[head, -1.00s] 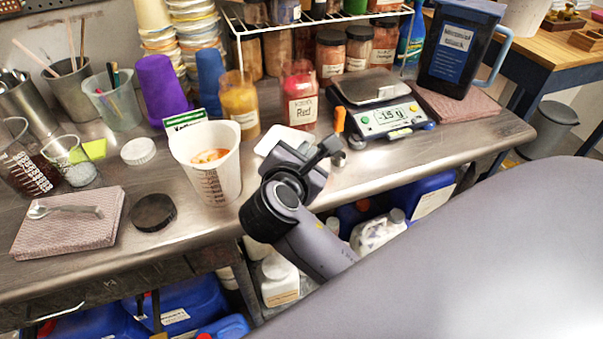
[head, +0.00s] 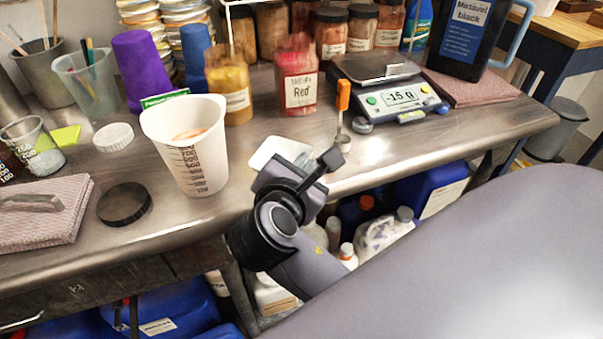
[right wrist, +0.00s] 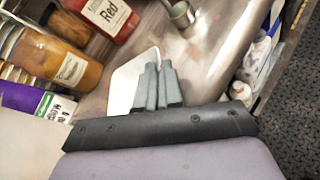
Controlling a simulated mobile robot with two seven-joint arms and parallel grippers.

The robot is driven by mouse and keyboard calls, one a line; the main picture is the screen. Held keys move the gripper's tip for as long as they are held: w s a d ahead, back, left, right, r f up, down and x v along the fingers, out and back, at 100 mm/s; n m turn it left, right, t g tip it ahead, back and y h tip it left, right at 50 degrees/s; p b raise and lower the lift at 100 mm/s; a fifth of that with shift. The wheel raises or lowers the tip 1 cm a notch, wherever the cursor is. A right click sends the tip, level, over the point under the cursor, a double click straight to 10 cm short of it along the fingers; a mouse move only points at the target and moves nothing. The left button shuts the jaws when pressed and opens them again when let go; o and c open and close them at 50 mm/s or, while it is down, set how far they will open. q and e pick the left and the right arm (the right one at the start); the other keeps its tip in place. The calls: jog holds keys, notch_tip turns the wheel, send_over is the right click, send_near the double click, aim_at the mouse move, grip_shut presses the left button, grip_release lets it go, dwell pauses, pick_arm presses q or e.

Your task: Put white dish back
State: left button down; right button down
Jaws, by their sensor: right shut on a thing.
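The white dish (head: 277,150) is a small shallow tray near the front edge of the steel bench, partly hidden by my right gripper (head: 298,163) in the head view. In the right wrist view the dish (right wrist: 127,84) lies left of and under the fingertips of my right gripper (right wrist: 158,72). The fingers are close together and shut on the dish at its near side. I cannot tell whether the dish touches the bench. The scale (head: 395,98) stands to the right at the back, its pan bare and its display showing a negative reading. My left gripper is not in view.
A white measuring cup (head: 197,150) stands just left of the dish. A metal scoop with an orange handle (head: 343,96) stands to its right. Red (head: 297,80) and yellow (head: 229,90) jars stand behind. Bare bench lies between the scoop and the front right edge.

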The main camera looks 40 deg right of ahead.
jog(key=shift+s, duration=0.1)
jog(key=shift+f, duration=0.15)
jog(key=c, duration=1.3)
grip_release()
